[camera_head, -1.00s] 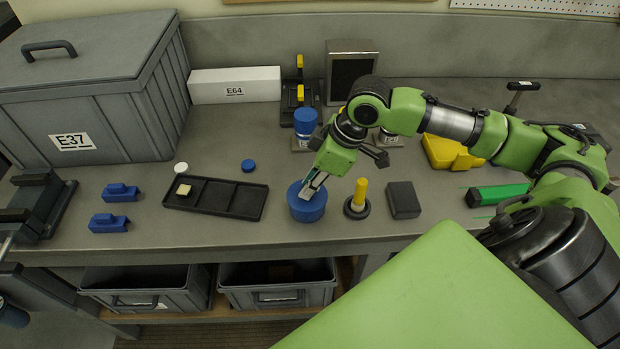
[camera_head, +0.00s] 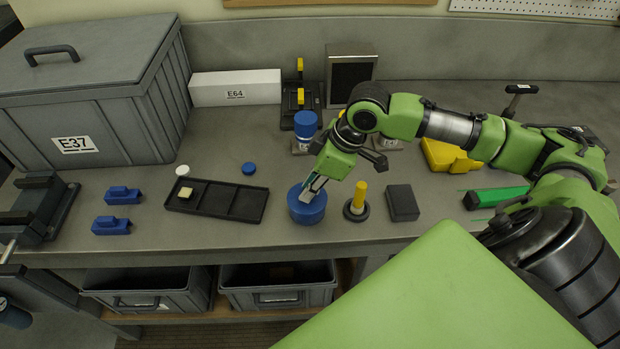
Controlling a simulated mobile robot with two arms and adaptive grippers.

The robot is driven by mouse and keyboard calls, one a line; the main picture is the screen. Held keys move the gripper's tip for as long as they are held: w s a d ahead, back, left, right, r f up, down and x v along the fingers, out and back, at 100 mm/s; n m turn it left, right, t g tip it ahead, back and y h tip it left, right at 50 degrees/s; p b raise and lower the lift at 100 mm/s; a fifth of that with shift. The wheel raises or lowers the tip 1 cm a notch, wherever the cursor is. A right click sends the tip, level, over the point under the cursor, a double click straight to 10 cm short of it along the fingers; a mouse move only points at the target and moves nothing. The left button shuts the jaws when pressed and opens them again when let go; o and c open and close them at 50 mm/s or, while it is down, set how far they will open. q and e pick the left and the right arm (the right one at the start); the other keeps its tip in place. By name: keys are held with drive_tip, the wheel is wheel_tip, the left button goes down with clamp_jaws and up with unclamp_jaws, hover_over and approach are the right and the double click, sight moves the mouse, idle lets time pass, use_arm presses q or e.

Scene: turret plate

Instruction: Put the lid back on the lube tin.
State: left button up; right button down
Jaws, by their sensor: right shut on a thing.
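A round blue tin (camera_head: 307,213) stands near the front edge of the bench. My right gripper (camera_head: 308,194) points down at its top and is shut on what looks like the blue lid. The fingers hide part of the top, and I cannot tell lid and tin apart clearly or whether the lid is fully seated. My left gripper is not in view.
A black tray (camera_head: 245,204) lies left of the tin. A yellow post on a dark round base (camera_head: 357,208) and a dark block (camera_head: 402,202) stand close on the right. A small blue disc (camera_head: 249,168) lies behind the tray.

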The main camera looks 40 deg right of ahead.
drive_tip(key=shift+f+p, duration=0.15)
drive_tip(key=shift+p, duration=0.9)
idle(0.9)
drive_tip(key=c, duration=1.9)
unclamp_jaws()
drive_tip(key=o, duration=0.5)
